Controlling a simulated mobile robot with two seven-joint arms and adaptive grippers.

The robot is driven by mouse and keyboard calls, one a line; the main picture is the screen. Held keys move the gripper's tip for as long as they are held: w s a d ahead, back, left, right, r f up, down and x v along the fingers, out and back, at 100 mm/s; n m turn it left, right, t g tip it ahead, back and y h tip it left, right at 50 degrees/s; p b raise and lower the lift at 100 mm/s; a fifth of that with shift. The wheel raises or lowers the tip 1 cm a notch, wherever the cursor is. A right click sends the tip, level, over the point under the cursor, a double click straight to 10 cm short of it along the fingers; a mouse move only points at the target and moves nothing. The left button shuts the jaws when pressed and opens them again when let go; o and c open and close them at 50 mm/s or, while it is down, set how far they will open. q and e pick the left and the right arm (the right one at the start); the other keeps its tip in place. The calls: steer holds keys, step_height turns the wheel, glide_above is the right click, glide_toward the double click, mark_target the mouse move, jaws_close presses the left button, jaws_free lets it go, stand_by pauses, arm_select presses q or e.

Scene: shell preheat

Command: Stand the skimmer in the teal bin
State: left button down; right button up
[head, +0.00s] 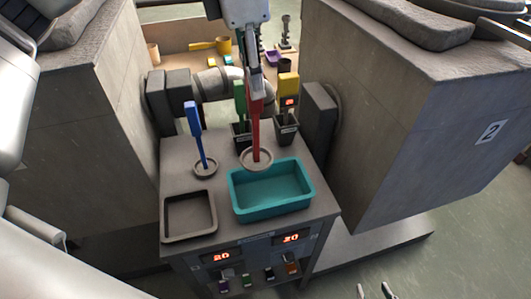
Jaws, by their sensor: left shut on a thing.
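A red-handled tool with a round flat head (256,125), which looks like the skimmer, hangs upright with its head down. My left gripper (255,88) is shut on the top of its handle. The round head is at the back rim of the teal bin (238,208); whether it touches the rim or the bench I cannot tell. The teal bin is open and looks empty, at the front right of the bench. My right gripper (375,291) shows only its two fingertips at the bottom edge, apart, with nothing visible between them.
A blue-handled tool (194,125) stands with its round head on the bench, left of the red one. Dark cups with green-handled (240,97) and yellow-handled (288,86) tools stand behind. A grey tray (172,232) sits left of the bin. Large stone-like blocks flank the bench.

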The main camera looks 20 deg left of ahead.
mark_target(247, 92)
arm_select(q)
step_height(247, 92, down, 15)
steer(key=shift+w+d+f, duration=0.1)
steer(key=shift+f, duration=0.1)
stand_by(0.3)
steer(key=shift+f, duration=0.2)
steer(key=c, duration=1.8)
jaws_free()
steer(key=shift+c, duration=0.2)
steer(key=r, duration=0.8)
steer(key=s+a+r, duration=0.1)
steer(key=r, duration=0.3)
steer(key=shift+a+r, duration=0.1)
steer(key=shift+r, duration=0.05)
